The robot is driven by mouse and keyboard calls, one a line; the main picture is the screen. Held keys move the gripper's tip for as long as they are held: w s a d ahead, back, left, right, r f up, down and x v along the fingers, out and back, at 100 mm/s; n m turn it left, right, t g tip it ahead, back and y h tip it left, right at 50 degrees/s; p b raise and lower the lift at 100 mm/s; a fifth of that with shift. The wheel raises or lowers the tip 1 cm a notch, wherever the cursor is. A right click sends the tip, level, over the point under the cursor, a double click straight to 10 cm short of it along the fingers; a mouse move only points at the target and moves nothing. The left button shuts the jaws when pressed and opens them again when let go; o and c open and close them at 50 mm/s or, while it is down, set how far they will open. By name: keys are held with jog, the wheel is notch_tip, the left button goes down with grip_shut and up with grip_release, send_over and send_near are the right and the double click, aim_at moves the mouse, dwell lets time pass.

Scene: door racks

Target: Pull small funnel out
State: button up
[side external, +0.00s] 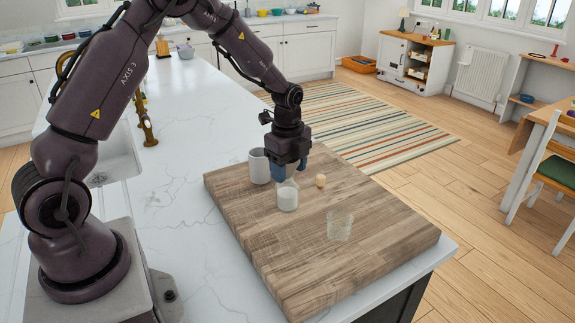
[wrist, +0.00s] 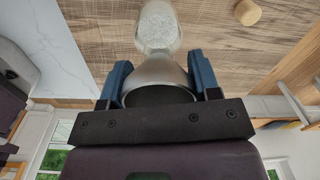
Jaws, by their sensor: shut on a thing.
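My gripper (side external: 290,170) points down over the wooden board, its blue fingers closed on the small funnel. In the wrist view the grey funnel (wrist: 160,72) sits between the two fingers, its wide dark mouth toward the gripper. Its narrow end points at a clear glass bottle (side external: 288,197) holding white grainy stuff. The bottle also shows in the wrist view (wrist: 158,27), overlapping the funnel's lower end. I cannot tell whether the spout is still inside the neck. In the side view the fingers mostly hide the funnel.
The wooden board (side external: 370,250) lies on the white marble counter (side external: 200,250). A grey cup (side external: 259,167) stands left of my gripper. A cork (side external: 320,181) stands to the right. An empty clear glass (side external: 340,226) stands nearer the front. The board's front right is clear.

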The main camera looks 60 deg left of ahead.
jog(key=shift+r, duration=2.15)
